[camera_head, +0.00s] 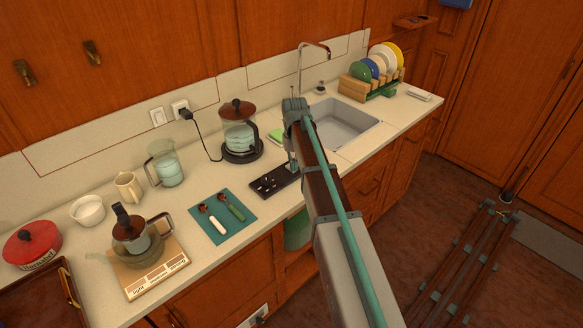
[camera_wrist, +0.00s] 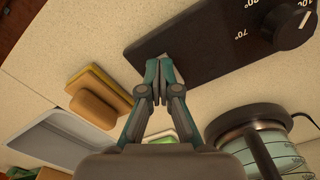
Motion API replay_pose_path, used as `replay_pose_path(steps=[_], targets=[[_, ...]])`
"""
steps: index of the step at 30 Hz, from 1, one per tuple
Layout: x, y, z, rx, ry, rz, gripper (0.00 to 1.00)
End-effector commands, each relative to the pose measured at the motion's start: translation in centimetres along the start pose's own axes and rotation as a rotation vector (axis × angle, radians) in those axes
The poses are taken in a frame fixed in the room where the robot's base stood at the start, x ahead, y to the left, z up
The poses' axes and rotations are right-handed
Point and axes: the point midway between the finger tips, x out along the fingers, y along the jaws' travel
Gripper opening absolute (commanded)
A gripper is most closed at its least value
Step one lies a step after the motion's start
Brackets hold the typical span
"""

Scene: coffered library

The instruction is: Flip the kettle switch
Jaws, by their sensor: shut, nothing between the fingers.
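The glass kettle (camera_head: 239,133) with a brown lid and dark handle stands on its round dark base (camera_head: 243,153) on the counter, with water inside. It also shows at the lower right of the wrist view (camera_wrist: 262,146). A flat black control panel (camera_head: 268,186) lies in front of it. In the wrist view the panel (camera_wrist: 215,45) shows a knob (camera_wrist: 293,27) and temperature marks. My gripper (camera_head: 291,166) is shut and empty, pointing down at the panel's sink-side end. Its fingertips (camera_wrist: 159,68) overlap the panel's edge; I cannot tell whether they touch. No switch is clearly visible; the fingers hide part of the panel.
The sink (camera_head: 342,122) and dish rack (camera_head: 375,75) are to the right. A teal mat (camera_head: 222,231) with two spoons, a glass jug (camera_head: 166,168) and a scale (camera_head: 158,275) bearing a pot are left. A yellow-brown block (camera_wrist: 98,97) lies near the fingers.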

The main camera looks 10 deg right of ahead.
Motion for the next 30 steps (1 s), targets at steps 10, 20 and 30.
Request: replay_pose_path(steps=[10,20,30], targets=[[-0.2,0.0,0.0,0.000,-0.001,0.000,0.00],[-2.6,0.0,0.0,0.000,-0.001,0.000,0.00],[-5.0,0.0,0.0,0.000,0.000,0.000,0.00]])
